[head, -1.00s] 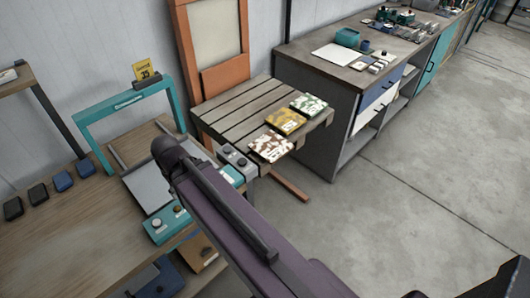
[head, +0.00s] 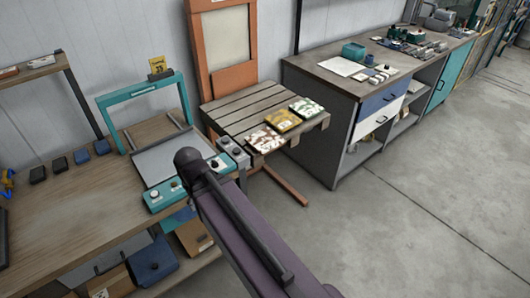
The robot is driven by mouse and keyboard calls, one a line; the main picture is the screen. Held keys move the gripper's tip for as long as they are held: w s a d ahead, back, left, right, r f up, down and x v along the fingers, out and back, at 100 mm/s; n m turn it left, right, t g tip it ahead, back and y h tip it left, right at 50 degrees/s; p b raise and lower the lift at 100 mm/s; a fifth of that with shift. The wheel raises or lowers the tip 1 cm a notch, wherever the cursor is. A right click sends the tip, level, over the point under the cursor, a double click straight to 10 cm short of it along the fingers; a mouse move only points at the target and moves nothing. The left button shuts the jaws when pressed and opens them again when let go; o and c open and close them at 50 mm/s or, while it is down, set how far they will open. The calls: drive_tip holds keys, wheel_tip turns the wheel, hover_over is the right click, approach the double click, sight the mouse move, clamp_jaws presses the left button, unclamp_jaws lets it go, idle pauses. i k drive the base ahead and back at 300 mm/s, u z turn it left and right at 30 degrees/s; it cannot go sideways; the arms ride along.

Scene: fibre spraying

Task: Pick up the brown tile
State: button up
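The brown tile (head: 266,140), with brown and white patches, lies flat on a slatted wooden table (head: 228,115) at its near right edge. Beside it, further back along the same edge, lie a yellow-patterned tile (head: 283,120) and a green and white tile (head: 307,107). My purple arm reaches up from the bottom of the head view and ends in a dark rounded joint left of the brown tile. My gripper is not in view.
A teal frame (head: 142,87) stands over a grey plate on the left workbench (head: 80,215). A small grey control box (head: 233,153) sits between that bench and the tiles. A grey cabinet (head: 325,130) stands to the right. The concrete floor (head: 400,220) in front is clear.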

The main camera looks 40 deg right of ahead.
sight(265, 141)
drive_tip(key=k, duration=1.7)
drive_tip(key=z, duration=1.05)
drive_tip(key=i, duration=1.05)
